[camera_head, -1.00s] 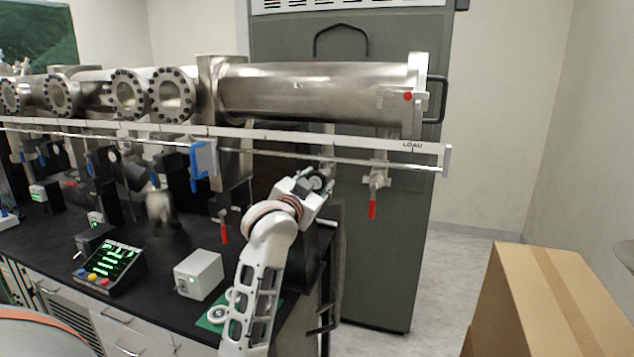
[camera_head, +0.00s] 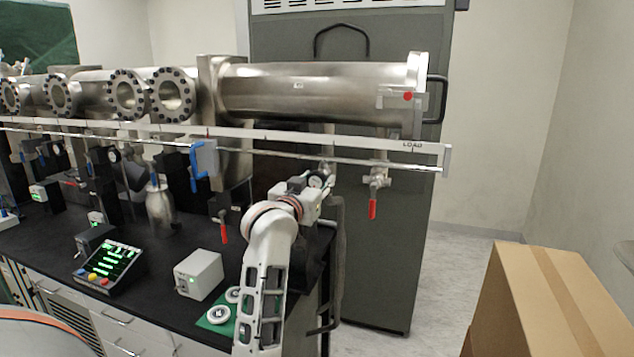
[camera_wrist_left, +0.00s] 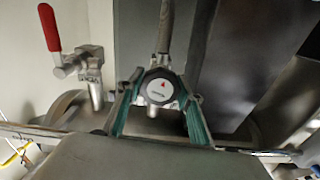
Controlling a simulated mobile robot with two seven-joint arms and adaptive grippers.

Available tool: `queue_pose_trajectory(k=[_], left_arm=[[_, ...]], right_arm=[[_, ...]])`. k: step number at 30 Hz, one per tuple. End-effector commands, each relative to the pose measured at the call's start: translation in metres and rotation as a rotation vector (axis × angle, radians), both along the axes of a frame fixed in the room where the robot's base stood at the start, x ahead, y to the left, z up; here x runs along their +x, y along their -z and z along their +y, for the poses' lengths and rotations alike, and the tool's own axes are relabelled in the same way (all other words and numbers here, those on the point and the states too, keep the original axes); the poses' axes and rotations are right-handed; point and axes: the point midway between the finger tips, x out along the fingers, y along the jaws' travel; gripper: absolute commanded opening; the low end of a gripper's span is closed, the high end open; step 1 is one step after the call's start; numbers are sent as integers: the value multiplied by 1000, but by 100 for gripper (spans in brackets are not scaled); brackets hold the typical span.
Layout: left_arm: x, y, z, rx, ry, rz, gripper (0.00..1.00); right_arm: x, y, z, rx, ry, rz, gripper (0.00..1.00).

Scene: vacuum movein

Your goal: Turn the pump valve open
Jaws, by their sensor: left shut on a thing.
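A round valve knob with a white face and a small red pointer (camera_wrist_left: 162,88) is at the middle of the left wrist view. In the head view the knob (camera_head: 319,180) sits below the rail, on a vertical line under the steel chamber. My left gripper (camera_wrist_left: 160,96) has its green-padded fingers on either side of the knob and is shut on it. In the head view the left gripper (camera_head: 314,186) partly covers the knob. I cannot read the knob's marked position. My right gripper is not in view.
A red-handled valve (camera_head: 373,207) hangs to the right of the knob and also shows in the left wrist view (camera_wrist_left: 50,28). Another red lever (camera_head: 223,232) hangs to the left. A rail (camera_head: 300,152) crosses above. A grey hose (camera_head: 337,262) hangs below. A cardboard box (camera_head: 545,300) stands at right.

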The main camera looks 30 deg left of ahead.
Motion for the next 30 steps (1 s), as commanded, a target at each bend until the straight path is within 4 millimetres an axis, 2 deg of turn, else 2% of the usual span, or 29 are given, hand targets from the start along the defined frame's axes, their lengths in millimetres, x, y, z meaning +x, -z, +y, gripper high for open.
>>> queue_pose_trajectory(k=[5, 6, 8, 20, 26, 30], left_arm=[[0, 0, 0, 1, 0, 1, 14], [0, 0, 0, 1, 0, 1, 38], [0, 0, 0, 1, 0, 1, 54], [-3, 0, -1, 2, 0, 0, 54], [-27, 0, -7, 2, 0, -1, 54], [-55, 1, -14, 2, 0, 0, 54]], right_arm=[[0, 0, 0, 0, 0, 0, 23], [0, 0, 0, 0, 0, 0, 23], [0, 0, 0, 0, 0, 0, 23], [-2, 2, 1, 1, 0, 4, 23], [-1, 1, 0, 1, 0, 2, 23], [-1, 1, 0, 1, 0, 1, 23]])
